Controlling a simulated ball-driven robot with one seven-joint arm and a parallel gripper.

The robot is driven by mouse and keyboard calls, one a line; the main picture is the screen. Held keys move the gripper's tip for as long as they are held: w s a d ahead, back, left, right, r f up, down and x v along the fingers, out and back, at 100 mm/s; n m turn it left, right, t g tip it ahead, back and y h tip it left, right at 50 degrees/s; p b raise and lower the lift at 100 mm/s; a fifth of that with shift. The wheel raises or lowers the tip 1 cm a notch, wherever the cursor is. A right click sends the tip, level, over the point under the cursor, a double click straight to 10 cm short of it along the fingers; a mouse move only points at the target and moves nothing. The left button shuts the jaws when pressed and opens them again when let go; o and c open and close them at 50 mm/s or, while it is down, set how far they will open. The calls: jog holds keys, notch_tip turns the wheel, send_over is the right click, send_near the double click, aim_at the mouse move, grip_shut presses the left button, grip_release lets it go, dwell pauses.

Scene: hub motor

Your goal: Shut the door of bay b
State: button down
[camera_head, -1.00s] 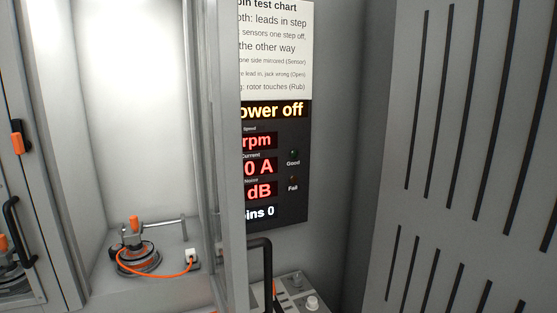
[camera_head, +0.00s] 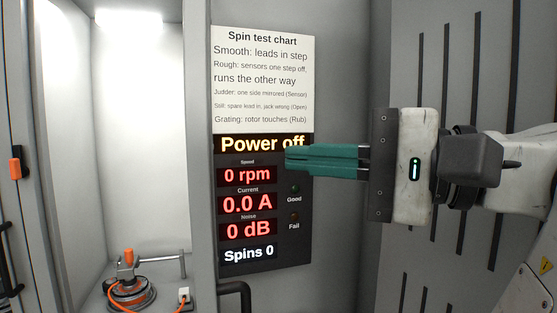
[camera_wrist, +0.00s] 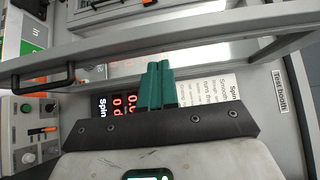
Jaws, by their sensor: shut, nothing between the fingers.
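An open bay with a bright white interior stands at the left of the head view; no bay letter is legible. Its door (camera_head: 201,150) is swung out and seen nearly edge-on, with a black handle (camera_head: 235,289) low on its right side. In the wrist view the door frame (camera_wrist: 215,38) runs across the picture, its handle (camera_wrist: 42,79) at left.
A test chart (camera_head: 262,80) and display panel (camera_head: 265,205) reading "Power off" are on the wall behind my gripper. A control box (camera_wrist: 35,130) with buttons shows at the wrist view's left. Another door with an orange latch (camera_head: 15,166) stands at far left.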

jog(key=p+x, duration=0.1)
jog(key=x, duration=0.8)
jog(key=shift+p, duration=0.3)
jog(key=shift+a, duration=0.15)
